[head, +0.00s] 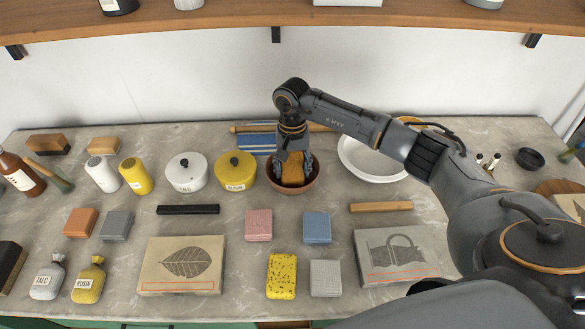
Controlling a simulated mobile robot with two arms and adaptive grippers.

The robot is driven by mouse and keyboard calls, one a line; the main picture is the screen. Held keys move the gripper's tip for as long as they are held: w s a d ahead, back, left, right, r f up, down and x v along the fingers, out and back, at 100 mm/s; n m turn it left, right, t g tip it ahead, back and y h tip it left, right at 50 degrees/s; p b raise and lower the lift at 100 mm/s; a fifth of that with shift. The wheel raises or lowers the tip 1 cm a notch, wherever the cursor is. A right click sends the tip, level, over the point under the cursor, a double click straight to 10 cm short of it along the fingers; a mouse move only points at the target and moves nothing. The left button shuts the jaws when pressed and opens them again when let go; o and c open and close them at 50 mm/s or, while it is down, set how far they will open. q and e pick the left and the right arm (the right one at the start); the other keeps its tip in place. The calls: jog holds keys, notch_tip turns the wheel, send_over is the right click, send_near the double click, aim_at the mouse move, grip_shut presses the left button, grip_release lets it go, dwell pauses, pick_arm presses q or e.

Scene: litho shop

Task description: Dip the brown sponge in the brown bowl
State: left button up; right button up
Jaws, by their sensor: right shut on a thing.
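The brown bowl (293,187) stands near the middle of the counter, right of a yellow rosin pot. My right gripper (293,165) points straight down over the bowl and is shut on the brown sponge (292,176). The sponge is inside the bowl's rim, low between the fingers. Its underside is hidden, so I cannot tell whether it touches the bowl's bottom. My left gripper is not in view.
A white basin (350,165) is right of the bowl, partly behind my arm. A white talc pot (187,172) and the yellow rosin pot (236,171) stand left. Pink (258,225) and blue (317,227) blocks lie in front. A wooden shelf (230,20) runs above.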

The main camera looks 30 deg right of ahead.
aim_at(293, 169)
jog(key=shift+r+p, duration=1.75)
jog(key=shift+r, duration=2.3)
